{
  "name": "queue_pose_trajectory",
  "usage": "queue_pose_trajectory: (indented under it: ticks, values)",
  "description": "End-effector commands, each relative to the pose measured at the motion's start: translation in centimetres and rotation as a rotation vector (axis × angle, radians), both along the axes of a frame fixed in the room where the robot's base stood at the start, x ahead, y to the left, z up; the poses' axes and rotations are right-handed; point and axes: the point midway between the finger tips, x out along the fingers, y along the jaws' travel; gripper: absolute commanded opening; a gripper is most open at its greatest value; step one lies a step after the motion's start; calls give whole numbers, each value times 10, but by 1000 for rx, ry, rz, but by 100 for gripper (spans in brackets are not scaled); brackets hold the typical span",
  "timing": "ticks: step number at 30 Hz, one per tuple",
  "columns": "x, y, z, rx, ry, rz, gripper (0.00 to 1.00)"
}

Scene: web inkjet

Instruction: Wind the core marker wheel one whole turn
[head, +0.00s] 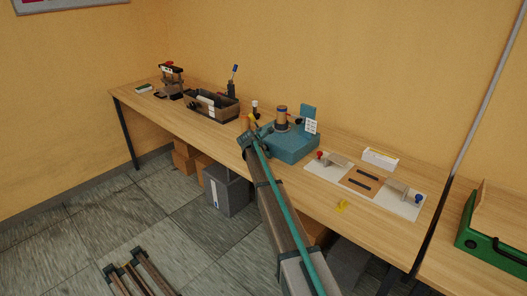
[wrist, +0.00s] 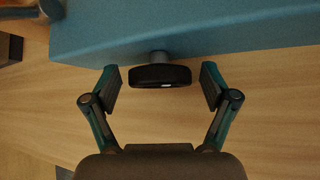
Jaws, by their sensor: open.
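The core marker wheel appears to be the black wheel (wrist: 146,77) in the wrist view, with a small white mark on its face. A short grey shaft joins it to the side of the teal machine (wrist: 200,28). My gripper (wrist: 162,85) is open, with one finger on each side of the wheel and a visible gap on both sides. In the head view, my gripper (head: 250,134) is at the left end of the teal machine (head: 291,151), which bears a brown-topped cylinder (head: 281,117). I cannot make out the wheel there.
The wooden bench (head: 160,107) runs along the wall. A dark organizer box (head: 218,107) stands left of the machine. A pale board (head: 321,170) with red and blue knobs lies to its right, near a white box (head: 380,158).

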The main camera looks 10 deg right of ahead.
Motion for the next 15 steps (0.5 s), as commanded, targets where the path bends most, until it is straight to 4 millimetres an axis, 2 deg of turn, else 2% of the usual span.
queue_pose_trajectory:
  ticks: [7,15]
  values:
    - [-12,7,12,1,-1,1,85]
    - [-45,26,45,0,-3,2,85]
